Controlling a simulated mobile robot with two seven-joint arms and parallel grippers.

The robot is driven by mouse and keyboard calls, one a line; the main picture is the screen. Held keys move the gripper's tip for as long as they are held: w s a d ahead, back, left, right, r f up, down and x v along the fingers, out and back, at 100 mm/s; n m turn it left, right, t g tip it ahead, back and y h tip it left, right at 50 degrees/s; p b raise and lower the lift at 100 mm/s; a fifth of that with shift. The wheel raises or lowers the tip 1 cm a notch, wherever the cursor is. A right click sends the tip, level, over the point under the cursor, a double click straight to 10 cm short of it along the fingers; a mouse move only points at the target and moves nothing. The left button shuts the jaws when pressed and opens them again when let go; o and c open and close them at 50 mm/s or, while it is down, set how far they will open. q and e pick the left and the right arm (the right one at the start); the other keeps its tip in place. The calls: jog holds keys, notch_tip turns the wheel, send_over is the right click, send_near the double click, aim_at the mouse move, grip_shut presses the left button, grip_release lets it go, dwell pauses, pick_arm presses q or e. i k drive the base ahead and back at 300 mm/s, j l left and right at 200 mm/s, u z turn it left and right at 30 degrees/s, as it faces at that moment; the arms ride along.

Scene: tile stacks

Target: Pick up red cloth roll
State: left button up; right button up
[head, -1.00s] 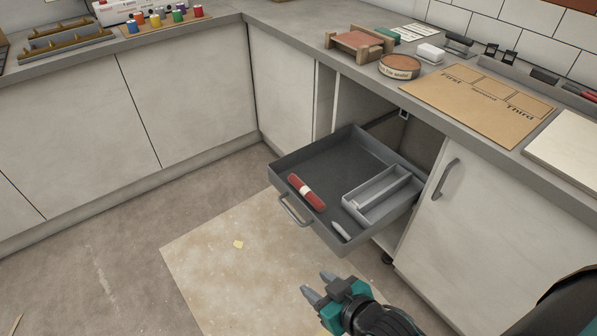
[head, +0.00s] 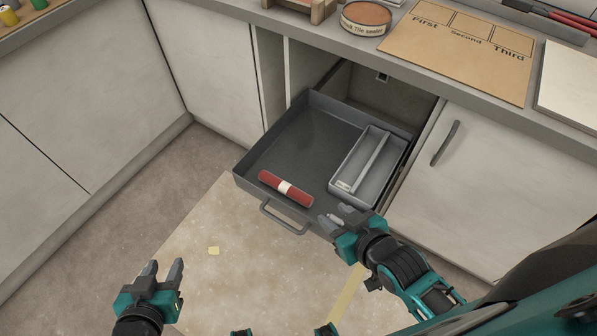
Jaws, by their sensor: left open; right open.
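The red cloth roll (head: 285,188), with a white band around its middle, lies in the open grey drawer (head: 300,128), near the drawer's front wall. My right gripper (head: 334,217) is open and empty at the drawer's front right corner, to the right of the roll and apart from it. My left gripper (head: 162,272) is open and empty over the floor, in front of and to the left of the drawer, well apart from the roll.
A light grey divided tray (head: 383,182) sits in the right side of the drawer. The drawer handle (head: 284,218) sticks out in front. The countertop above holds a round tin (head: 366,20) and a labelled board (head: 450,62). Open floor lies to the left.

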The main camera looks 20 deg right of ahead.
aim_at(289, 189)
jog(key=i+j+z, duration=0.6)
jog(key=j+z, duration=0.2)
jog(key=i+j+z, duration=0.2)
jog(key=j+z, duration=0.2)
